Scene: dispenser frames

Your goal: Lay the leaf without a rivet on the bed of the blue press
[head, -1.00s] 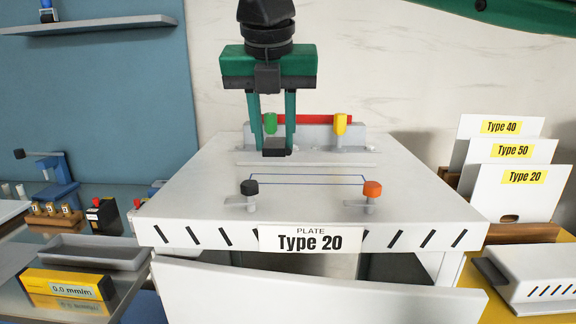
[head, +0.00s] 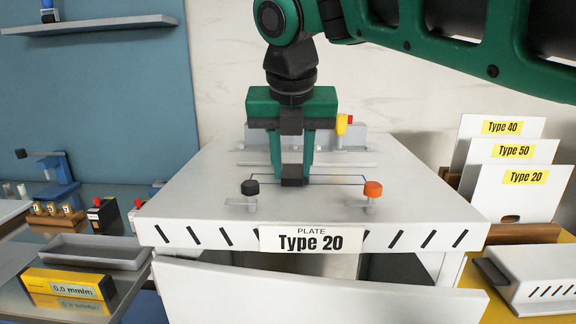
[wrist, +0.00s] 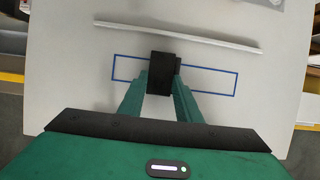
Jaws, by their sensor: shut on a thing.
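My gripper (head: 292,183) is shut on a small dark block (wrist: 161,74), held between its green fingers over a blue-outlined rectangle on the white Type 20 plate machine. I cannot tell whether the block touches the top. A blue device with a black-ended lever (head: 62,186), which looks like the blue press, stands at the far left, well away from my gripper. Its bed is too small to make out. I cannot pick out a leaf with or without a rivet.
The white machine top (head: 205,180) carries a black knob (head: 250,188), an orange knob (head: 373,189) and a yellow knob (head: 342,125). A grey tray (head: 97,252) and yellow gauge box (head: 66,289) lie left. Label cards (head: 520,190) stand right. A shelf (head: 95,24) hangs upper left.

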